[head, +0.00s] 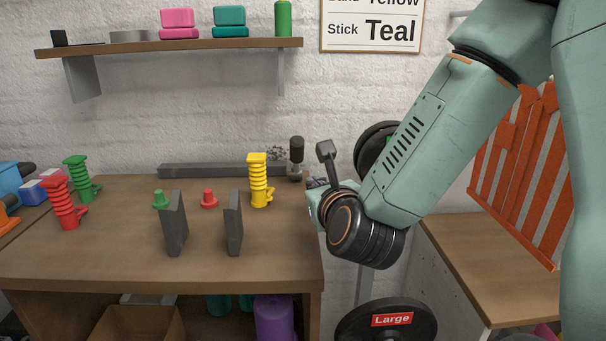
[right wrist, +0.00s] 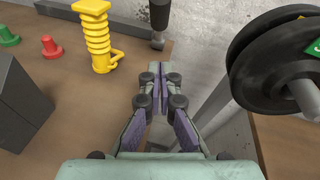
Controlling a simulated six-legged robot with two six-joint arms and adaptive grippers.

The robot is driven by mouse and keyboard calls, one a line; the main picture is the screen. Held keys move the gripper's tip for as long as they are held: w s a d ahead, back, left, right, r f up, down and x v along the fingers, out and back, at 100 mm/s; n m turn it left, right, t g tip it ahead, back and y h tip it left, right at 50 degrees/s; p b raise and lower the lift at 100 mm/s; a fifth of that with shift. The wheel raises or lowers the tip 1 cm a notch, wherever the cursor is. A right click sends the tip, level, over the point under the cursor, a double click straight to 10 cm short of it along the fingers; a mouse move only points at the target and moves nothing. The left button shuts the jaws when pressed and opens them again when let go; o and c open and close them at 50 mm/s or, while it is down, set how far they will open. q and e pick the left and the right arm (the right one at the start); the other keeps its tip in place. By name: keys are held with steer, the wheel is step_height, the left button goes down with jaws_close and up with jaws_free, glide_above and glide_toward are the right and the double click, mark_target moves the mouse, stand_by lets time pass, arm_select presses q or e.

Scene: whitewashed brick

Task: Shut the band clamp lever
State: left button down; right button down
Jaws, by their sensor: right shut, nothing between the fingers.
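My right gripper (right wrist: 160,75) is shut and empty over the right edge of the workbench, its fingertips together. In the head view the right gripper (head: 317,184) is partly hidden by its own wrist. A yellow ribbed piece with a small side loop (head: 258,180) stands upright to its left, apart from it; it also shows in the right wrist view (right wrist: 97,35). A dark upright handle (head: 296,155) stands at the back right of the bench, beyond the fingertips. I cannot tell for certain which piece is the band clamp lever. My left gripper is out of view.
Two grey upright plates (head: 233,222) stand mid-bench, with a red knob (head: 209,199) and a green knob (head: 161,199) near them. Red (head: 64,205) and green ribbed pieces (head: 81,181) stand left. Black weight discs (right wrist: 275,55) are close right of the gripper.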

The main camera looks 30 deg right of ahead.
mark_target(298, 158)
steer(key=shift+w+f+b, duration=0.15)
steer(key=shift+w+b, duration=0.05)
steer(key=shift+b, duration=0.55)
steer(key=shift+w, duration=0.25)
steer(key=x, duration=0.5)
steer(key=shift+s+b, duration=0.1)
steer(key=shift+b, duration=0.3)
steer(key=shift+w+d+r, duration=0.25)
steer(key=shift+w+r, duration=0.5)
steer(key=shift+w, duration=0.25)
steer(key=shift+w+r, duration=0.3)
steer(key=shift+r, duration=0.15)
steer(key=shift+w+d, duration=0.1)
steer(key=shift+w, duration=0.1)
steer(key=shift+r, duration=0.1)
